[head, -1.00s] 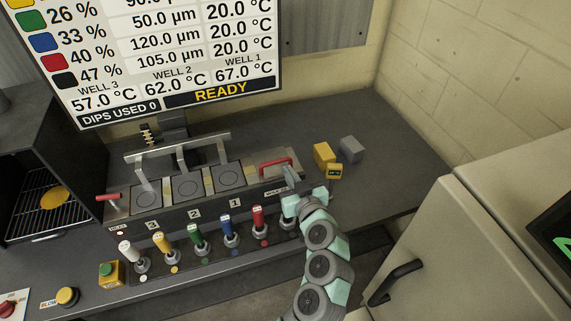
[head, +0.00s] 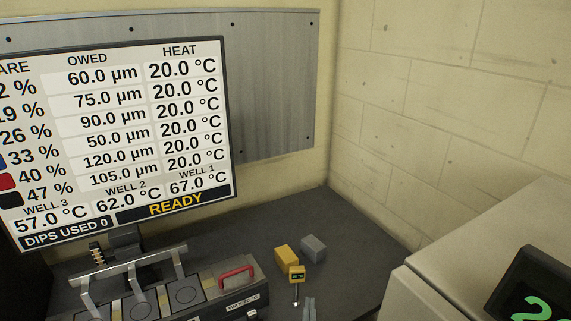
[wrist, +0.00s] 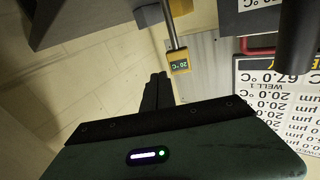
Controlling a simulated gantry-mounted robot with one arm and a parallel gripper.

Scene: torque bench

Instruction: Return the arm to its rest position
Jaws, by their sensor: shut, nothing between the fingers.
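The rest of my arm is out of that frame. In the wrist view my gripper (wrist: 158,90) has its dark fingers together, with nothing between them. A small yellow thermometer (head: 297,274) on a thin stem stands just left of and above the fingertips in the head view. It also shows in the wrist view (wrist: 179,66), reading 20 °C, near the fingers. I cannot tell how far apart they are.
A yellow block (head: 286,254) and a grey block (head: 313,248) sit on the dark bench (head: 352,262). The heater unit with a red handle (head: 237,271) stands left of them. A large screen (head: 120,140) reads READY. A pale cabinet (head: 470,255) is at right.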

